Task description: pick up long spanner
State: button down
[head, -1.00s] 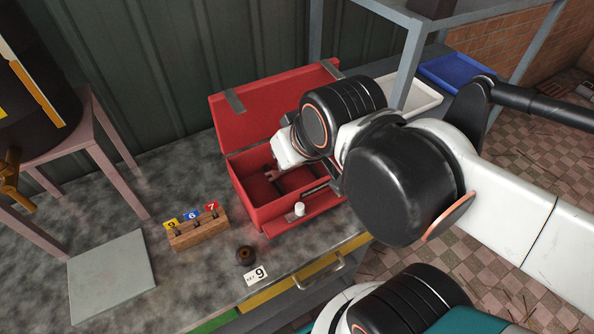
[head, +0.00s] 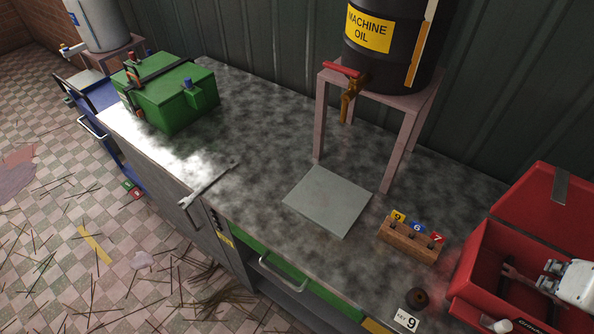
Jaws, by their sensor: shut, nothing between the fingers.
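A long silver spanner (head: 208,185) lies on the worktop near its front edge, left of centre. Its left end reaches to the front edge. My gripper (head: 549,285) is at the far right, at the open red toolbox (head: 480,262), well away from the spanner. It is shut, with nothing held. Its fingertips are hard to make out, and the frame edge cuts off the arm. A dark reddish tool (head: 516,277) shows inside the toolbox beside the gripper.
A green box (head: 172,97) stands left on the worktop. Behind are a stand (head: 388,150) and an oil drum (head: 385,45). A grey plate (head: 327,200), wooden key block (head: 408,240) and small dark round part (head: 417,298) lie right of the spanner. Worktop around the spanner is clear.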

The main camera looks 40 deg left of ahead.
aim_at(187, 202)
jog(key=u, duration=2.25)
jog(key=i+j+z, duration=0.15)
jog(key=i+j, duration=0.15)
jog(key=i+j+z, duration=0.1)
jog(key=i+j, duration=0.2)
jog(key=j, duration=0.15)
jog(key=i+j+z, duration=0.15)
jog(key=i+j, duration=0.15)
jog(key=j, duration=0.15)
jog(key=i+j+z, duration=0.15)
jog(key=j, duration=0.3)
jog(key=i+l, duration=0.05)
jog(key=i, duration=0.05)
